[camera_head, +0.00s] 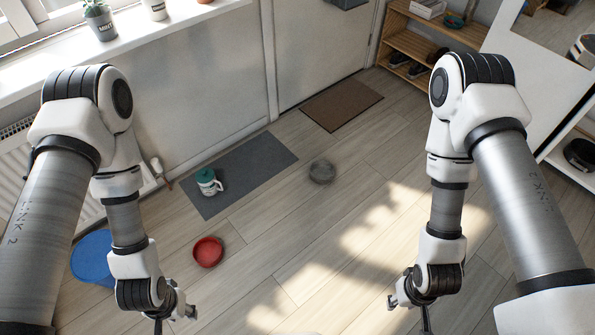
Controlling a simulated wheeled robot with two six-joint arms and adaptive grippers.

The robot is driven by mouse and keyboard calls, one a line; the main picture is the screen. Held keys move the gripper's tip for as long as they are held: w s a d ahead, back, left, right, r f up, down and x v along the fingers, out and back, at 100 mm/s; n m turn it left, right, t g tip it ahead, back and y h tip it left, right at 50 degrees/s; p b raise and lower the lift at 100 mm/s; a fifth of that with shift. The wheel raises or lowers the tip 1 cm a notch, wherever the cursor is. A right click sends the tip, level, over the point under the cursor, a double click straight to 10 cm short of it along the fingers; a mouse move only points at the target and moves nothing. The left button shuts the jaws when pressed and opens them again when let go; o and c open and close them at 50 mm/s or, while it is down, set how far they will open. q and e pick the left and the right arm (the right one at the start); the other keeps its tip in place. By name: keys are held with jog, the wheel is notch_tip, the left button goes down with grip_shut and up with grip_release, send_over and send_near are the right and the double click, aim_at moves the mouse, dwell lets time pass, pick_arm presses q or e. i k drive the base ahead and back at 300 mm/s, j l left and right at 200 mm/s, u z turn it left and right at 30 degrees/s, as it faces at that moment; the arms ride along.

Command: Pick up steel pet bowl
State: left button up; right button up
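A small round grey object (322,171), which looks like the steel pet bowl, sits on the wooden floor right of the grey mat; its inside is hard to make out. My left gripper (175,316) is at the bottom of the view, below a red bowl (208,252), with its fingers apart and nothing seen between them. My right gripper (408,311) is at the bottom right of centre, also with its fingers apart and empty. Both grippers are well away from the grey object.
A grey mat (236,177) holds a white container with a green lid (208,182). A blue round object (93,258) lies partly behind my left arm. A brown doormat (341,104) lies by the door. A wooden shelf (399,53) stands behind.

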aim_at(321, 172)
jog(key=i+l+u, duration=0.4)
jog(key=l+u, duration=0.15)
jog(key=i+l+u, duration=0.1)
jog(key=l+u, duration=0.15)
jog(key=l, duration=0.2)
jog(key=i+l+u, duration=0.1)
jog(key=l+u, duration=0.2)
jog(key=i+l, duration=0.1)
jog(key=l, duration=0.55)
jog(key=i+l+u, duration=0.1)
jog(key=l, duration=0.55)
jog(key=i+l, duration=0.15)
jog(key=l, duration=0.5)
jog(key=i+l, duration=0.1)
jog(key=l, duration=0.55)
jog(key=i+l+u, duration=0.1)
jog(key=l, duration=0.55)
